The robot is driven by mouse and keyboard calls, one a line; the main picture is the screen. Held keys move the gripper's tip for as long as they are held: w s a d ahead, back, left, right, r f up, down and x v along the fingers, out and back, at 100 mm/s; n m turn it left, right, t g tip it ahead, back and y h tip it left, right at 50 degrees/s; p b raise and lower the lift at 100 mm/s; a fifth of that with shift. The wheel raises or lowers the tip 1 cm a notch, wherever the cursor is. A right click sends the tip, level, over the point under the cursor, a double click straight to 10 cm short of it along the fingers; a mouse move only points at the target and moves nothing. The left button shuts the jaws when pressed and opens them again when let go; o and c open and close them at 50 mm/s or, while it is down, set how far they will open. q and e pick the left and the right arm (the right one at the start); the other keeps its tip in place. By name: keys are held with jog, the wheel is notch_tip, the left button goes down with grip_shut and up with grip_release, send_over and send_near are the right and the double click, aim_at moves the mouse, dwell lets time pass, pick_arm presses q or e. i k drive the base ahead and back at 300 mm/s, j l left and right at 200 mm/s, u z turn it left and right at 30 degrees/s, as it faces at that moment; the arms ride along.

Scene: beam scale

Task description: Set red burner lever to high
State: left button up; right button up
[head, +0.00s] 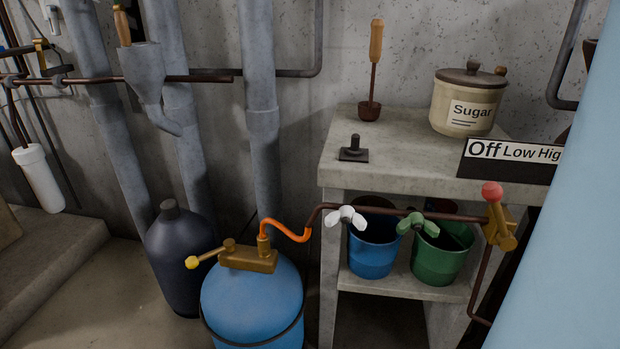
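The red burner lever (492,193) shows as a red ball knob at the top of a brass valve (501,228), in the right part of the head view. The knob points up, just below the word "Off" on a black-and-white sign (508,158). The sign reads "Off", "Low" and "Hig", and its right end is hidden behind a large pale blue surface. The valve sits at the right end of a dark copper pipe (385,211). Neither of my grippers is in view.
A concrete shelf (400,175) carries a sugar jar (466,101); blue and green buckets (374,250) stand below. White and green wing valves (346,218) sit on the pipe. A blue tank (252,300) with a yellow-knobbed lever (192,262) stands left. The pale blue surface (570,250) blocks the right edge.

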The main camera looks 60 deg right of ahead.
aim_at(491, 192)
jog(key=z, duration=2.85)
